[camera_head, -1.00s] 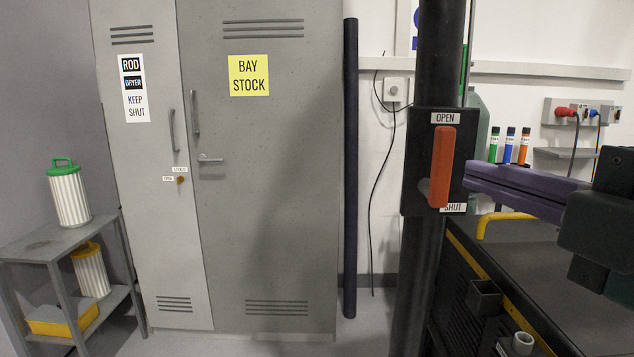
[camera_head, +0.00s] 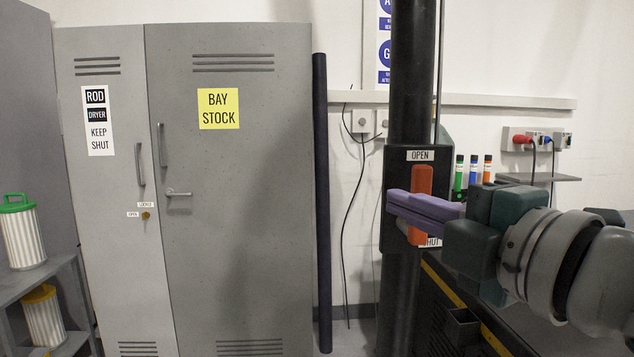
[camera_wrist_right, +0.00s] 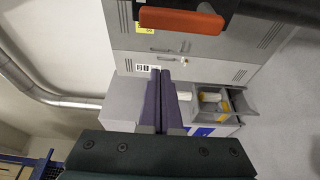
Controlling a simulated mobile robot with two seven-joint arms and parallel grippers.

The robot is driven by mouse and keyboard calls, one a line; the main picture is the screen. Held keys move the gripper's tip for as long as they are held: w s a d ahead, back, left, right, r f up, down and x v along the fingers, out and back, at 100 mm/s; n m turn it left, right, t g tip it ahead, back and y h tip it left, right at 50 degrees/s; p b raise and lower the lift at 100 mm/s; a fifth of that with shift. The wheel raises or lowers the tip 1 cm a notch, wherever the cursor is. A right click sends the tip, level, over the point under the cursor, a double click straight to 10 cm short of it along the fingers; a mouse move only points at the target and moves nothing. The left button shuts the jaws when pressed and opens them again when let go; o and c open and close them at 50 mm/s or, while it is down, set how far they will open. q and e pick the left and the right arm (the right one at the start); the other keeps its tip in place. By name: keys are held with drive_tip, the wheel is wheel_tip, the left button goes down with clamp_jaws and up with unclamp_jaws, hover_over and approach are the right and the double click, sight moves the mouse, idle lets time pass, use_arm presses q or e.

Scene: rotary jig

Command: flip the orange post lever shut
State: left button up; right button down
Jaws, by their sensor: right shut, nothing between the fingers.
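The orange post lever (camera_head: 422,180) stands upright on a black plate on the dark post (camera_head: 412,70), its upper end by the OPEN label (camera_head: 420,155). The SHUT label (camera_head: 431,242) is at its lower end, partly covered. My right gripper (camera_head: 391,203) is shut and empty, its purple fingers crossing in front of the lever's middle from the right. In the right wrist view the lever (camera_wrist_right: 182,18) lies across the top, beyond the shut fingertips (camera_wrist_right: 160,72), with a visible gap in the picture. Whether they touch cannot be told. My left gripper is out of view.
Grey lockers (camera_head: 235,190) stand behind at the left, with a dark upright pole (camera_head: 322,200) beside them. A bench with a yellow edge (camera_head: 445,288) lies below my right arm. Coloured tubes (camera_head: 473,170) stand behind the post.

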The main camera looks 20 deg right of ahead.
drive_tip(key=w+d+p, duration=0.2)
drive_tip(key=w+d, duration=0.1)
drive_tip(key=shift+w+d, duration=0.25)
